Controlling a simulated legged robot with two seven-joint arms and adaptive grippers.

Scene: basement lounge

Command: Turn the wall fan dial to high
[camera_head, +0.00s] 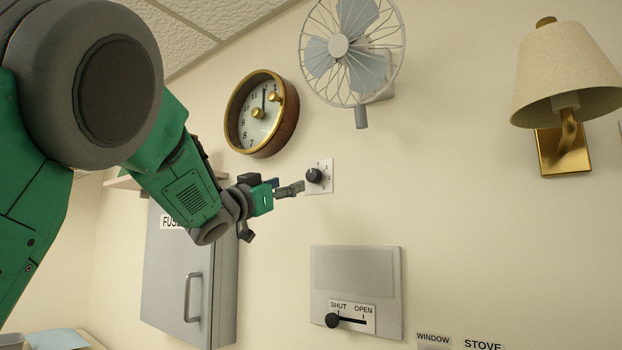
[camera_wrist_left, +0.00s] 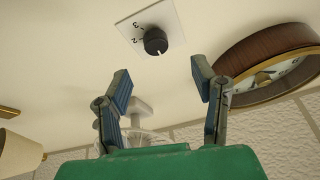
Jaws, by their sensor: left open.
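The fan dial is a black knob (camera_head: 314,175) on a white wall plate (camera_head: 327,177), below the wall fan (camera_head: 350,48). My left gripper (camera_head: 296,188) is close to the left of the knob in the head view. In the wrist view my left gripper (camera_wrist_left: 160,84) is open, its fingers apart and empty, with the knob ahead of the gap and not between them. My right gripper is not in view.
A round clock (camera_head: 258,112) hangs above left of the dial. A grey fuse cabinet (camera_head: 180,275) is behind my left arm. A panel with a shut/open slider (camera_head: 356,275) is below, and a wall lamp (camera_head: 565,80) is at right. Wall right of the dial is clear.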

